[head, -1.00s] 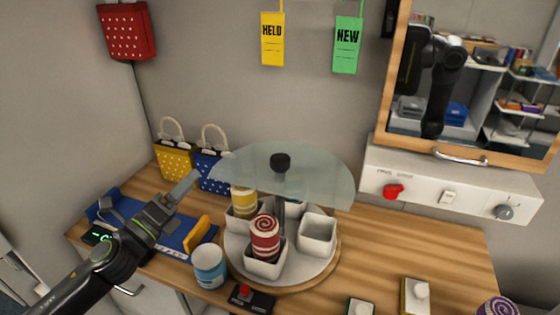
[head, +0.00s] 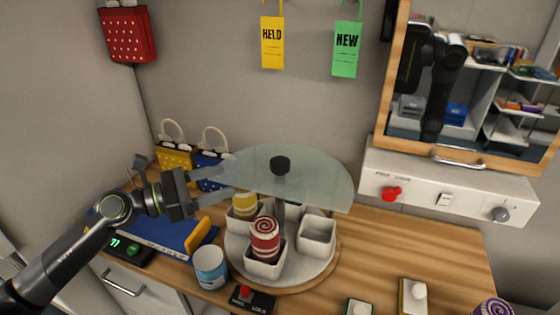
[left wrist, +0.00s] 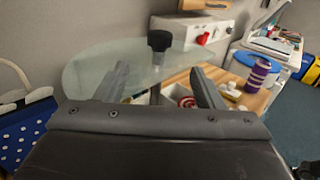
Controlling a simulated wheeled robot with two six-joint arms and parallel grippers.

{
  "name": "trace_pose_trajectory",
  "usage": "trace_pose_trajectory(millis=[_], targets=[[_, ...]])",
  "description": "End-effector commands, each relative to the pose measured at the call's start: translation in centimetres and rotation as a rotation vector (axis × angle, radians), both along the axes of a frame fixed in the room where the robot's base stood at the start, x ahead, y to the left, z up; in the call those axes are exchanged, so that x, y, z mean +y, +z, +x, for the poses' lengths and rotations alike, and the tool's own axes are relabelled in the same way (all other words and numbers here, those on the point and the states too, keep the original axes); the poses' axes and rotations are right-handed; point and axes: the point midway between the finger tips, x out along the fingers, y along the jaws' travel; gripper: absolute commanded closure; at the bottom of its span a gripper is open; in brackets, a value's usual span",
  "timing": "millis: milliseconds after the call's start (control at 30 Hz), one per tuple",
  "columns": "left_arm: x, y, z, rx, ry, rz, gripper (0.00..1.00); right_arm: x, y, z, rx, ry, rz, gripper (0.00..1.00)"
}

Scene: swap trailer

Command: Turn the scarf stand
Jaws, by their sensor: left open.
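The scarf stand is a round light turntable (head: 300,279) on the wooden counter. It carries square white cups (head: 317,235), with a red rolled scarf (head: 265,238) in the front cup and a yellow one (head: 245,205) in a left cup. A half-round glass shield (head: 320,175) with a black knob (head: 280,165) on a post stands over it; the knob also shows in the left wrist view (left wrist: 159,41). My left gripper (head: 232,184) is open and empty at the glass's left side, its fingers pointing toward the post. Whether they touch the glass I cannot tell. My right gripper is not in view.
A blue-white tin (head: 210,267) and a red-button box (head: 248,297) stand before the turntable. Yellow (head: 175,160) and blue (head: 209,172) bags stand behind the left gripper. A blue mat (head: 165,238) lies left. A mirror (head: 475,85) hangs right.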

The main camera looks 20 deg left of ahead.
Motion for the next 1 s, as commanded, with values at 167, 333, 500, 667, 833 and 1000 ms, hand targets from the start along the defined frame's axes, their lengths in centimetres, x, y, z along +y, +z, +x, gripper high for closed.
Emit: trace_pose_trajectory(millis=[167,333,500,667,833,1000], targets=[[-1.3,0.4,1.3,-0.003,0.001,-0.007,0.38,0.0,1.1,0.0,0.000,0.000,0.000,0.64],[-2.6,0.4,2.5,0.000,0.002,-0.006,0.38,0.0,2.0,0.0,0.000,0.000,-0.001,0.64],[-4.1,0.4,3.9,0.000,0.001,-0.006,0.38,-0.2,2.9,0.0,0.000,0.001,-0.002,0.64],[-5.7,0.3,5.3,0.000,0.002,-0.007,0.38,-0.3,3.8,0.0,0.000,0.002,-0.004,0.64],[-7.5,0.4,7.0,0.000,0.002,-0.008,0.38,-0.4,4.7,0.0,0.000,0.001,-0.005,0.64],[-9.2,0.3,8.6,0.001,0.001,-0.005,0.38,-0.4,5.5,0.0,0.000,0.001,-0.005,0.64]])
